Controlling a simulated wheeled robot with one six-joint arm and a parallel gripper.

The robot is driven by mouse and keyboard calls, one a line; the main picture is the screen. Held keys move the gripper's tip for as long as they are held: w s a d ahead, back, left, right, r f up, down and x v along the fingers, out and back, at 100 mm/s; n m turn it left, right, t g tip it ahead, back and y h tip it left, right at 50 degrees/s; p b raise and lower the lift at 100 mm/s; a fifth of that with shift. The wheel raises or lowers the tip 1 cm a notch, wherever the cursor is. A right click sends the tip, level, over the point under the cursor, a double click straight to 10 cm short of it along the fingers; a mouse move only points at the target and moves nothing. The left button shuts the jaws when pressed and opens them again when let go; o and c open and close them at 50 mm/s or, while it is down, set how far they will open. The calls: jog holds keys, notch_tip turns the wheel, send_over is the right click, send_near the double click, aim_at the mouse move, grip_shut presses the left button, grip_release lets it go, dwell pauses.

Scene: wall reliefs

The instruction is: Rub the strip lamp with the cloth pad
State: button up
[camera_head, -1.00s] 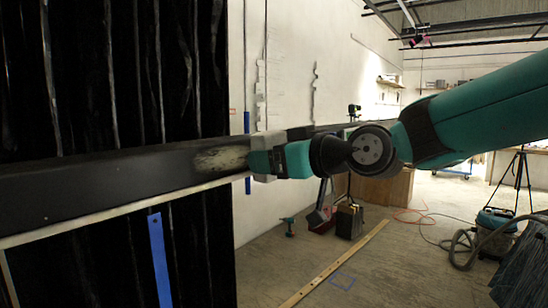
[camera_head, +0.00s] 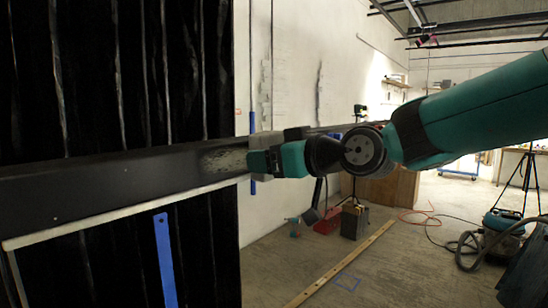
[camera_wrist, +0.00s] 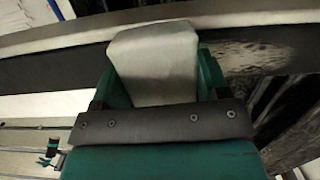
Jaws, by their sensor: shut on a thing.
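The strip lamp (camera_head: 110,188) is a long dark bar that runs across the left of the head view. It bears a pale, scuffed patch (camera_head: 225,160), which also shows at the right in the wrist view (camera_wrist: 255,56). My gripper (camera_head: 262,160) is just right of this patch, at the bar's face. It is shut on the cloth pad, a light grey block seen in the wrist view (camera_wrist: 155,65). The pad's far end overlaps the bar there. Whether it presses on the bar I cannot tell.
A dark ribbed panel (camera_head: 110,80) with a blue strip (camera_head: 165,262) lies behind the bar. On the floor to the right are a long wooden plank (camera_head: 340,264), a dark box (camera_head: 354,220) and a vacuum cleaner (camera_head: 500,222). Open floor lies between them.

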aim_at(234, 163)
jog(key=shift+s+a+f+b, duration=0.1)
jog(key=shift+s+a+b, duration=0.65)
jog(key=shift+s, duration=0.35)
jog(key=shift+s+a+b, duration=0.55)
jog(key=shift+s+a, duration=0.6)
jog(key=shift+s, duration=0.25)
jog(key=shift+s+a+b, duration=0.6)
jog(key=shift+s+a, duration=0.55)
jog(key=shift+s, duration=0.3)
jog(key=shift+s+a+b, duration=0.55)
jog(key=shift+s+a, duration=0.6)
jog(key=shift+s, duration=0.25)
jog(key=shift+b, duration=0.35)
jog(key=shift+w+d+b, duration=0.4)
jog(key=shift+w+d, duration=0.7)
jog(key=shift+w, duration=0.25)
jog(key=shift+w+d+b, duration=0.4)
jog(key=shift+w+d, duration=0.7)
jog(key=shift+w, duration=0.2)
jog(key=shift+w+d+b, duration=0.2)
jog(key=shift+w+d, duration=0.85)
jog(key=shift+w, duration=0.3)
jog(key=shift+w+d+b, duration=0.15)
jog(key=shift+w+d, duration=0.85)
jog(key=shift+w, duration=0.35)
